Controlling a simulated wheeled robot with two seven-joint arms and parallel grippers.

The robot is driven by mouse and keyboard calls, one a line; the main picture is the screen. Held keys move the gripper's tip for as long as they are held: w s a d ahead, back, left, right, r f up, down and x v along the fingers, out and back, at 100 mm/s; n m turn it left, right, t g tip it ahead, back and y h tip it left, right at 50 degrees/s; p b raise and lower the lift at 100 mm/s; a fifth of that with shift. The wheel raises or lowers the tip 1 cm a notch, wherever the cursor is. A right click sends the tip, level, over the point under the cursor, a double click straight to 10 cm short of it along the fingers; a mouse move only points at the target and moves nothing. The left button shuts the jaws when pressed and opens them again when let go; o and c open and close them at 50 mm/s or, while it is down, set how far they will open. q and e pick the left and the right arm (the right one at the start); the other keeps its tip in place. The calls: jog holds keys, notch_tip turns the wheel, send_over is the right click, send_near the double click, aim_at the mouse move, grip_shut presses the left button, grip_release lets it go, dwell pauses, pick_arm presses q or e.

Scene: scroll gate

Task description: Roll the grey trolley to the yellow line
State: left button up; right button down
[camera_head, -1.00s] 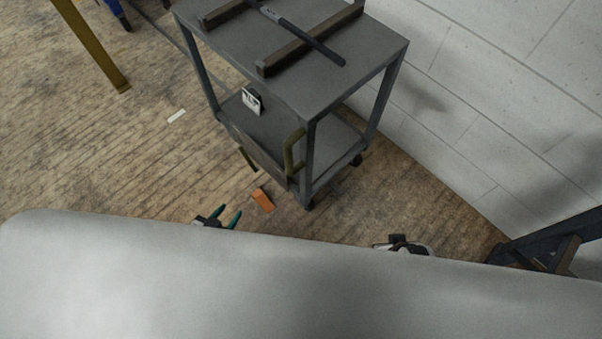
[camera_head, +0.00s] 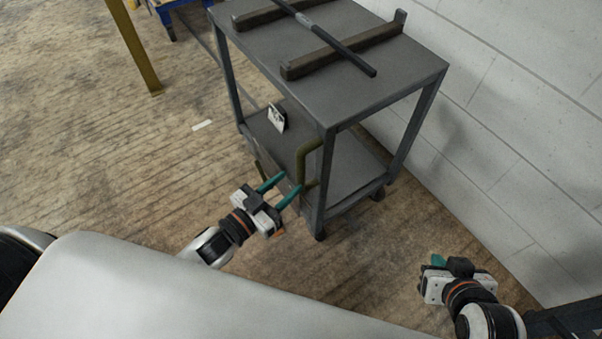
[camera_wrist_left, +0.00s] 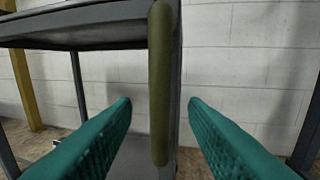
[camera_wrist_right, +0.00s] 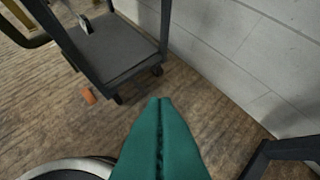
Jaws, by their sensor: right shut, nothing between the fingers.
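The grey trolley (camera_head: 390,75) stands beside the white wall, with a flat top and a lower shelf. Its olive handle (camera_head: 302,160) is on the near end; it also shows upright in the left wrist view (camera_wrist_left: 161,85). My left gripper (camera_head: 293,182) is open, its green fingers pointing at the handle's lower part. In the left wrist view the handle stands between the two fingers' lines, with clear gaps on both sides. My right gripper (camera_head: 438,260) is shut and empty, right of the trolley, near the wall. I cannot make out a yellow line on the floor.
Dark bars (camera_head: 340,50) and a rod lie on the trolley top. A yellow post (camera_head: 135,50) and a blue object (camera_head: 165,10) stand at the upper left. The wall (camera_head: 500,110) borders the right; left floor is open.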

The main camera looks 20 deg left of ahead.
aim_at(297, 176)
pick_arm(q)
jog(key=shift+b+x, duration=0.3)
jog(key=shift+x, duration=2.35)
pick_arm(e)
jog(key=shift+w+a+r+t+y, duration=0.15)
jog(key=shift+w+a+r+t, duration=0.15)
jog(key=shift+w+r+t, duration=0.4)
jog(key=shift+w+a+r+t+y, duration=0.15)
jog(key=shift+w+a+r+t, duration=0.3)
jog(key=shift+w, duration=0.3)
jog(key=shift+d+f, duration=0.1)
jog(key=shift+d, duration=0.05)
pick_arm(q)
grip_shut()
